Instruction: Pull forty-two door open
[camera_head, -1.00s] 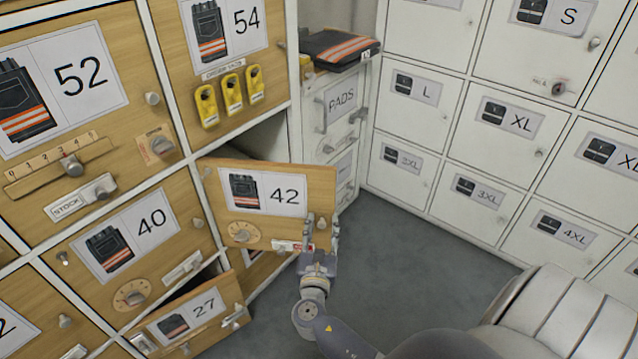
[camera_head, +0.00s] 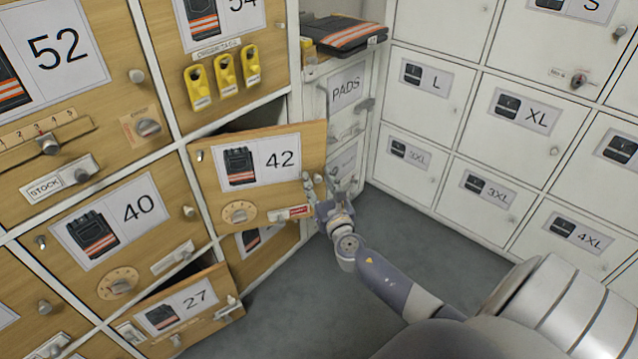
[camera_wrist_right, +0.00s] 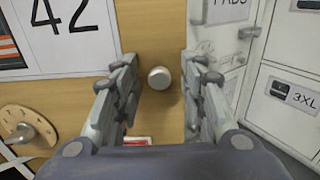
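The forty-two door (camera_head: 208,178) is a wooden locker door with a white "42" label. It stands ajar, with a dark gap above it and its right edge swung out. It has a dial (camera_head: 239,212) and a red-and-white tag low down. In the right wrist view, its round grey knob (camera_wrist_right: 159,78) is near the door's free edge. My right gripper (camera_head: 322,186) is at that edge. In the wrist view, the gripper (camera_wrist_right: 160,92) is open, its fingers either side of the knob with gaps showing. My left gripper is not in view.
Below, door 27 (camera_head: 215,316) also stands ajar. Doors 40 (camera_head: 72,212) and 52 (camera_head: 110,112) are shut. A PADS cabinet (camera_head: 346,115) stands just behind the door's free edge, white lockers (camera_head: 470,140) to the right. Grey floor (camera_head: 425,232) lies open between.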

